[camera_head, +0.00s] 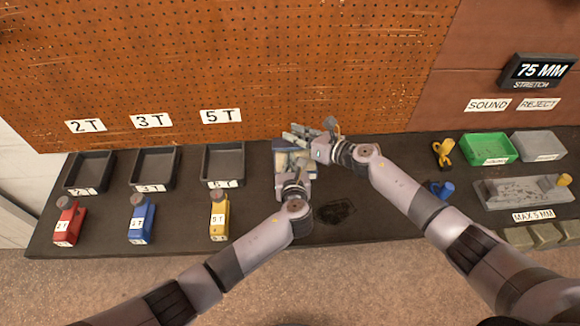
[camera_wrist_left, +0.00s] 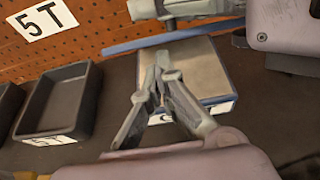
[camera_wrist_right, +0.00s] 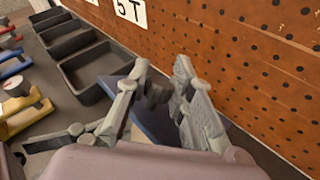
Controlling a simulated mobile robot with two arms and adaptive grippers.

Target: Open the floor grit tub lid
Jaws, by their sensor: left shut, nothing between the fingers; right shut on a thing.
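The grit tub shows in the left wrist view (camera_wrist_left: 218,102) as a box with a blue rim, a partly hidden front label and a beige inside. Its blue lid (camera_wrist_left: 172,38) stands raised, nearly edge-on, behind the opening. My right gripper (camera_head: 304,137) is shut on the lid, whose blue face shows between its fingers in the right wrist view (camera_wrist_right: 152,122). My left gripper (camera_head: 289,167) is shut and empty, its fingertips over the front part of the tub. In the head view the grippers cover most of the tub.
A green bin (camera_head: 488,148), a grey bin (camera_head: 538,146) and a grey gauge block (camera_head: 510,194) are at the right. A pegboard (camera_head: 230,60) rises behind. The bench front is mostly clear.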

